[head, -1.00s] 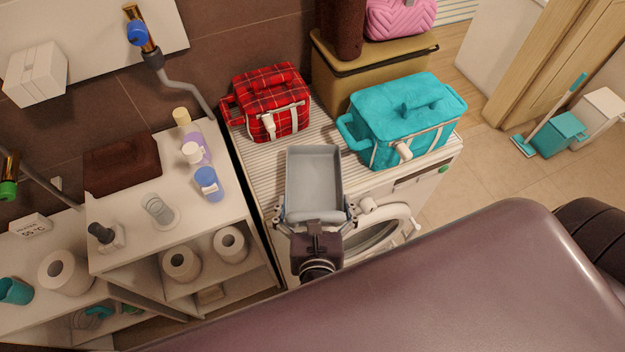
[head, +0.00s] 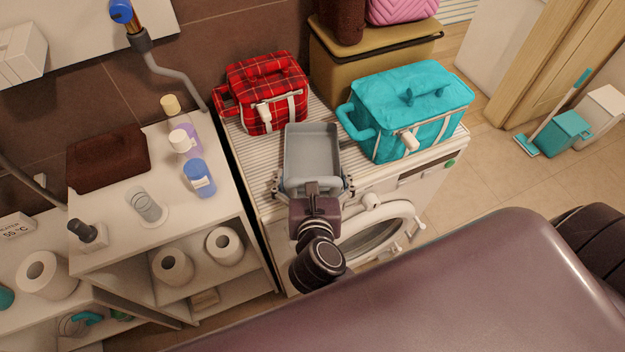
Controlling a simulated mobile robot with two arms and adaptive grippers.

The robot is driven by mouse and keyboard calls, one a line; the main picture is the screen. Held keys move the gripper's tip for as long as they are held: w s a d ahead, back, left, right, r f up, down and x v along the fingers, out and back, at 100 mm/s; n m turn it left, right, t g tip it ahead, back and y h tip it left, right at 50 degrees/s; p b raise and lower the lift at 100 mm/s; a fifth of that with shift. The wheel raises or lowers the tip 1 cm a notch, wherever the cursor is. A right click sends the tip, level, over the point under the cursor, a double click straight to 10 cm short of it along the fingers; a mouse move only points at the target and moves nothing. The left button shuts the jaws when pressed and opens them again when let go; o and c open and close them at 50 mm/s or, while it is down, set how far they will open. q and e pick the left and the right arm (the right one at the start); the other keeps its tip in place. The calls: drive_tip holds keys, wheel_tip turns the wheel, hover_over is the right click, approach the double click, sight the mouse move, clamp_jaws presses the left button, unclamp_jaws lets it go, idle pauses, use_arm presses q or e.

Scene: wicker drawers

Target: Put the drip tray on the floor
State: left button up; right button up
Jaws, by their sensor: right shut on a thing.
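The drip tray (head: 312,153) is a grey, shallow rectangular tray, empty, its open side up. It shows over the washing machine's striped top, between the red tartan bag and the turquoise bag. I cannot tell whether it rests on the top or hangs just above it. My right gripper (head: 313,188) is shut on the tray's near end, with its fingers at the near corners. The floor (head: 500,180) shows as beige tiles to the right of the washing machine. My left gripper is not in view.
The washing machine (head: 375,225) carries a red tartan bag (head: 262,92) and a turquoise bag (head: 412,105) close to the tray. A white shelf unit (head: 140,240) with bottles and rolls stands left. A turquoise dustpan (head: 565,130) stands on the floor at right.

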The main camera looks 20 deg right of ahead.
idle(0.3)
drive_tip(key=o, duration=0.9)
drive_tip(key=v, duration=1.2)
drive_tip(key=shift+b, duration=0.4)
drive_tip(key=shift+a, duration=0.1)
